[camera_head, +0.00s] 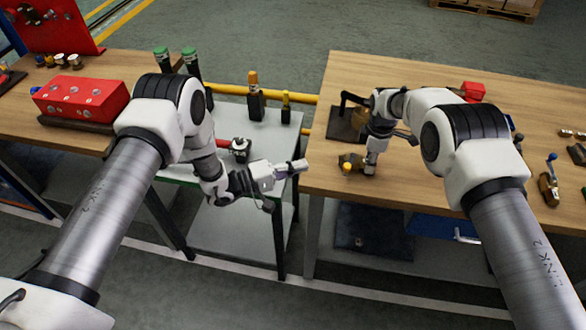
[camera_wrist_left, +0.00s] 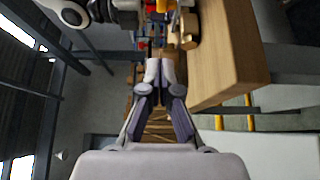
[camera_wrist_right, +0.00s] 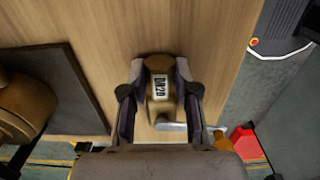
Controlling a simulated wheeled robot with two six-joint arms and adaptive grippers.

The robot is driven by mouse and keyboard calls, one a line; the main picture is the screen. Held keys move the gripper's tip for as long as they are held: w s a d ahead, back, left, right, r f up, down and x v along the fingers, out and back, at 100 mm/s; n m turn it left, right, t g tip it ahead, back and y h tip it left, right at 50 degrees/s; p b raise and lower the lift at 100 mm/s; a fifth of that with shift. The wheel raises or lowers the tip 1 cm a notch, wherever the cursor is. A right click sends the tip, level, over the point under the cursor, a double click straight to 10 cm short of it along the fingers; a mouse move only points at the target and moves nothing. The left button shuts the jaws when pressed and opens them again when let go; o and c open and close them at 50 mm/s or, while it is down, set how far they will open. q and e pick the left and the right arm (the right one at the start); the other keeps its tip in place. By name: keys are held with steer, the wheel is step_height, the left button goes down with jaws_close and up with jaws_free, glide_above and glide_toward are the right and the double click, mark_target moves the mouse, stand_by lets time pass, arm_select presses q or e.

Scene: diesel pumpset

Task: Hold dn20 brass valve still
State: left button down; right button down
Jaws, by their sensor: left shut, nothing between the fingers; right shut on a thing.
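The DN20 brass valve (camera_wrist_right: 160,66) lies on the wooden table, its white DN20 label facing the right wrist camera. My right gripper (camera_wrist_right: 157,88) is shut on it, with one finger on each side of the body. In the head view my right gripper (camera_head: 371,168) points down at the valve (camera_head: 351,160) near the table's left front part, and partly hides it. My left gripper (camera_head: 300,165) is shut and empty, left of the valve and apart from it. Its closed fingertips also show in the left wrist view (camera_wrist_left: 160,73).
A dark plate (camera_head: 341,127) with a brass part stands behind the valve. A red block (camera_head: 473,91) and a blue-handled valve (camera_head: 549,184) are further right on the wooden table (camera_head: 440,215). A grey table with upright bottle-like items (camera_head: 254,98) stands left, across a gap.

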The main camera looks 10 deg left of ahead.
mark_target(344, 168)
arm_select(q)
steer(key=x, duration=0.5)
steer(key=shift+d, duration=0.45)
steer(key=shift+s+d, duration=0.15)
steer(key=shift+d, duration=0.45)
steer(key=shift+s+d, duration=0.2)
steer(key=shift+d, duration=0.4)
steer(key=shift+s+d, duration=0.1)
steer(key=shift+d, duration=0.35)
steer(key=shift+s+d, duration=0.2)
steer(key=shift+d, duration=0.35)
steer(key=shift+s+d, duration=0.25)
steer(key=shift+d, duration=0.25)
steer(key=shift+a, duration=0.15)
